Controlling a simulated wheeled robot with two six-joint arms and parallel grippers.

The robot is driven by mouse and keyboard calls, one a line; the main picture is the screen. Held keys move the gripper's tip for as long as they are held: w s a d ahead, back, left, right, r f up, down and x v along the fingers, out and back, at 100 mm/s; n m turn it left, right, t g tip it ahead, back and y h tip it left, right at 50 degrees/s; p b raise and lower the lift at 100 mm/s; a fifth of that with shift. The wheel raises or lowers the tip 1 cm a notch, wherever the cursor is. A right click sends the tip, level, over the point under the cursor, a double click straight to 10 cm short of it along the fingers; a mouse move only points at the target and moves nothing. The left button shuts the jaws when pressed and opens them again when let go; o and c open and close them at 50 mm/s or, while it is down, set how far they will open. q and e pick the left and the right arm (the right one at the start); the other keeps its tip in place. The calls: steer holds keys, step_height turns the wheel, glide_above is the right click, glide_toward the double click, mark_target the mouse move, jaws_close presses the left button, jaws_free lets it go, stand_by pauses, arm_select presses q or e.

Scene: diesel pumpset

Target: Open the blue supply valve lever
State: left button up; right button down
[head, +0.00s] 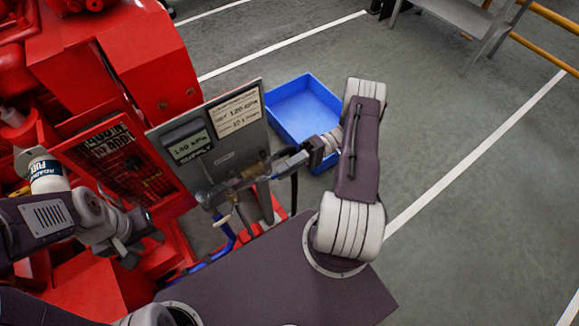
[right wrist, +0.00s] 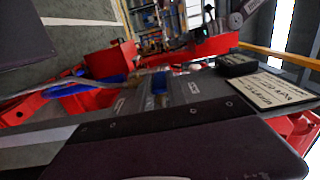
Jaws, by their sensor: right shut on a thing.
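The grey gauge panel (head: 226,115) stands upright beside the red pumpset, with a display reading 140 kPa and a SUPPLY label. A brass valve (head: 252,171) sits on the panel's lower edge, on a pipe. My right gripper (head: 279,164) reaches in from the right at the valve and is shut on the lever. The blue lever (right wrist: 159,83) shows in the right wrist view as a small blue piece beside the panel; the jaws mostly hide it in the head view. My left gripper (head: 139,250) is empty and open, low at the left near the red machine.
A blue tray (head: 272,111) lies on the floor behind the panel. The red pumpset (head: 120,55) fills the left side. A grey bench (head: 465,22) stands far back. The floor at right is clear.

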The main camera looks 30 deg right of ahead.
arm_select(q)
steer(key=shift+f, duration=0.1)
arm_select(e)
steer(key=shift+f, duration=0.1)
steer(key=c, duration=1.3)
jaws_free()
arm_select(q)
steer(key=shift+d, duration=0.1)
